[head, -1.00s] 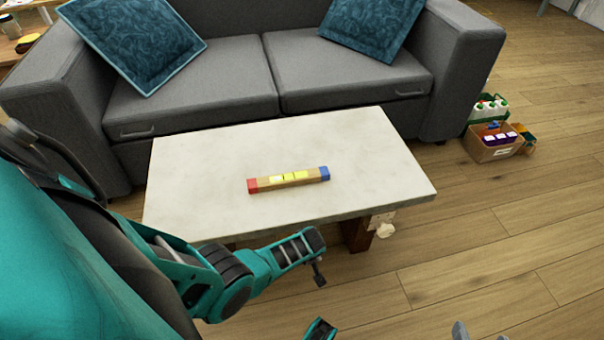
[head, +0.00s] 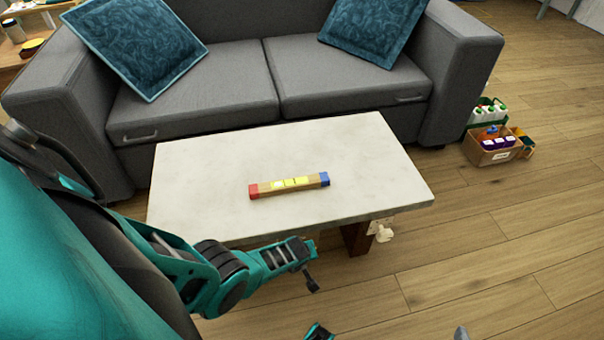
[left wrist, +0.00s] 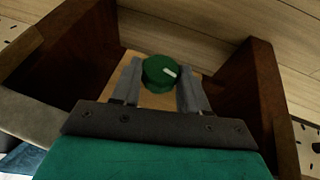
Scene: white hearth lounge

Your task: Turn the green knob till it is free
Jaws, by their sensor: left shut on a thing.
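The green knob (left wrist: 159,75) shows in the left wrist view, round, with a pale mark on its face. It sits against a light wooden panel (left wrist: 150,99) between two dark wooden legs or side boards. My left gripper (left wrist: 160,84) has one grey finger on each side of the knob and is shut on it. The head view does not show the knob. There my left arm reaches in low along the near side of the coffee table (head: 190,170). A grey tip at the bottom edge of the head view may be my right gripper; its jaws cannot be made out.
A wooden bar (head: 289,186) with red and blue ends and yellow pieces lies on the tabletop. A grey sofa (head: 200,85) stands behind the table. A cardboard box (head: 494,151) of small items stands on the floor at right. The floor at right front is clear.

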